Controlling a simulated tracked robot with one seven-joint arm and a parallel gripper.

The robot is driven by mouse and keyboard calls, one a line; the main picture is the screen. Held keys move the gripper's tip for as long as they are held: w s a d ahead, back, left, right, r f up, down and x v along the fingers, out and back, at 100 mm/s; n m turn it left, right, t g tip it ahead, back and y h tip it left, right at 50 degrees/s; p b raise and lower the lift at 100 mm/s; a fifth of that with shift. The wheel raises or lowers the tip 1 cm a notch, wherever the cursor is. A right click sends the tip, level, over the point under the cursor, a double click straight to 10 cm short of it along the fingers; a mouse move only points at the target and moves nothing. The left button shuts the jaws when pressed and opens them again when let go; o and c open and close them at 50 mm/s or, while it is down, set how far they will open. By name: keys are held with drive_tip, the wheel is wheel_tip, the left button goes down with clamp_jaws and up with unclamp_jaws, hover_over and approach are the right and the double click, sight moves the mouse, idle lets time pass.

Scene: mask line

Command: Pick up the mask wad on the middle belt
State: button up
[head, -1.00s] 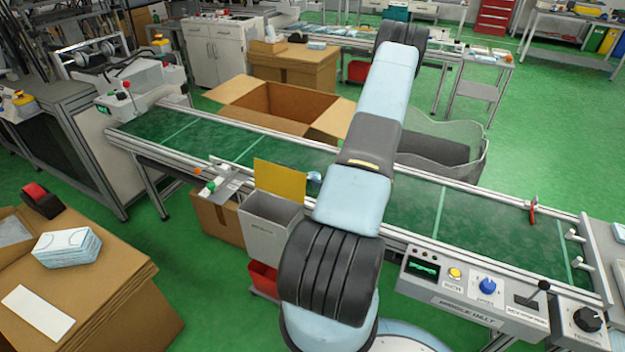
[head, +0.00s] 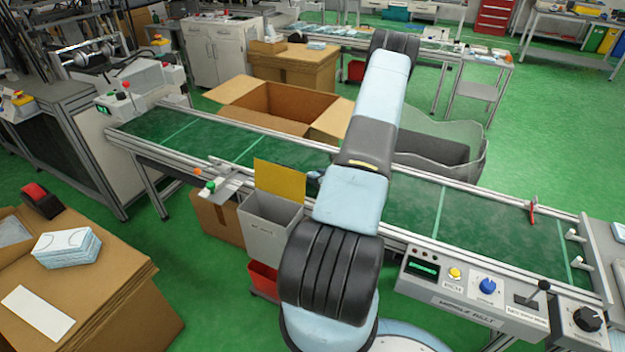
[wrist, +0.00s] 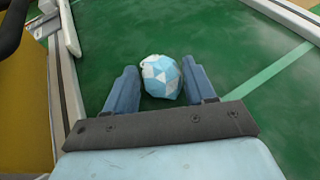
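The mask wad (wrist: 161,77) is a crumpled ball of white and light blue patches on the green middle belt (wrist: 225,60) in the wrist view. My gripper (wrist: 160,82) is open, with its two blue fingers on either side of the wad. A narrow dark gap shows by the left finger; the right finger is very close to the wad, and I cannot tell whether it touches. In the head view the wad is hidden by my arm, and only a dark bit of my gripper (head: 313,179) shows beside it.
A yellow panel (head: 279,179) and a grey bin (head: 268,220) stand at the belt's near side, close to my gripper. An open cardboard box (head: 275,103) and a clear-lined dark bin (head: 440,150) stand beyond the belt. A control panel (head: 475,288) is at near right.

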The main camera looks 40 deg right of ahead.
drive_tip(key=c, duration=0.7)
